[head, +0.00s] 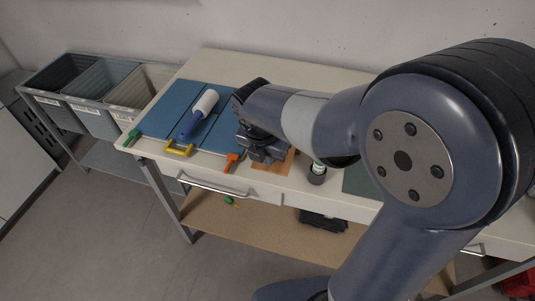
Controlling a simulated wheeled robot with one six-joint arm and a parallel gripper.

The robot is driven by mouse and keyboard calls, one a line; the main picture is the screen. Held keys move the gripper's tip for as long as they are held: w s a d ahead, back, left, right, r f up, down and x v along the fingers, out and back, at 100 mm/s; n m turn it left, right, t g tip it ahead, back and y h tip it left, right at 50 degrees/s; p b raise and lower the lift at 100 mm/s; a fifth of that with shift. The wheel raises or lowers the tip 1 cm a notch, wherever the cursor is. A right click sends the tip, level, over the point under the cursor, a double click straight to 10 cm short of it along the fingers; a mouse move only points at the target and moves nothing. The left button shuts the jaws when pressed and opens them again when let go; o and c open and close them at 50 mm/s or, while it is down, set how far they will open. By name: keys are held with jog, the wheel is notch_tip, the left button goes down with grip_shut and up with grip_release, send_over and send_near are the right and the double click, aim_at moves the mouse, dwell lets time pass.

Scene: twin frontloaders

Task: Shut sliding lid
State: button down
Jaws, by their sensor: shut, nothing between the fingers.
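My gripper (264,156) is shut and empty, low over the right side of the worktable, pointing down. Below and beside it lies a flat orange-brown panel (270,167), partly hidden by the gripper. To its left are flat blue panels (165,108) with dark seams between them. I cannot tell for sure which panel is the sliding lid, or how far open it is. A yellow handle-shaped piece (179,150) is at the front edge of the blue panels.
A white roller with a blue handle (205,103) lies on the blue panels. Orange (231,162) and green (133,138) clamps are at the front edge. A dark cup (317,174) stands right of my gripper. Grey bins (97,122) stand left. A drawer handle (213,188) sticks out in front.

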dwell(0.3)
jog(key=w+d+p, duration=0.1)
jog(key=w, duration=0.3)
jog(key=w+d+p, duration=0.1)
jog(key=w+d, duration=0.1)
jog(key=w, duration=0.2)
jog(key=w+d+p, duration=0.1)
jog(key=w+p, duration=0.1)
jog(key=w, duration=0.2)
jog(key=shift+w+d, duration=0.25)
jog(key=shift+r, duration=0.1)
jog(key=shift+s+a, duration=0.15)
jog(key=s, duration=0.1)
jog(key=s+a+r, duration=0.1)
jog(key=s+r+p, duration=0.1)
jog(key=shift+s+a, duration=0.35)
jog(key=shift+a, duration=0.05)
jog(key=b+v, duration=0.1)
jog(key=v, duration=0.7)
jog(key=shift+r, duration=0.35)
jog(key=shift+s+a+f, duration=0.1)
